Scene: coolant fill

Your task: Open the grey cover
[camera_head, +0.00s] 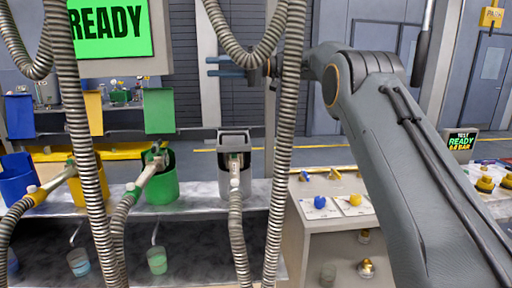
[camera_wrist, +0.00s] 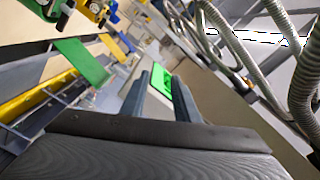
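The grey container (camera_head: 226,181) stands on the bench in the middle of the head view, with a hose nozzle (camera_head: 235,160) at its front. A grey and black piece (camera_head: 233,138) is at its top; I cannot tell whether this is the grey cover or the container's rim. My gripper (camera_head: 212,66) is high above and behind hoses, pointing left, apart from the container. Its two blue-grey fingers are spread with nothing between them. In the wrist view my gripper (camera_wrist: 161,88) also shows a gap, with a distant green screen behind it. The grey container is not clear there.
Ribbed hoses (camera_head: 288,130) hang close to my gripper. Blue (camera_head: 15,180) and green (camera_head: 162,187) containers stand left of the grey one. Blue (camera_head: 19,115), yellow (camera_head: 93,112) and green (camera_head: 159,110) panels stand upright behind. A READY screen (camera_head: 108,28) hangs upper left.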

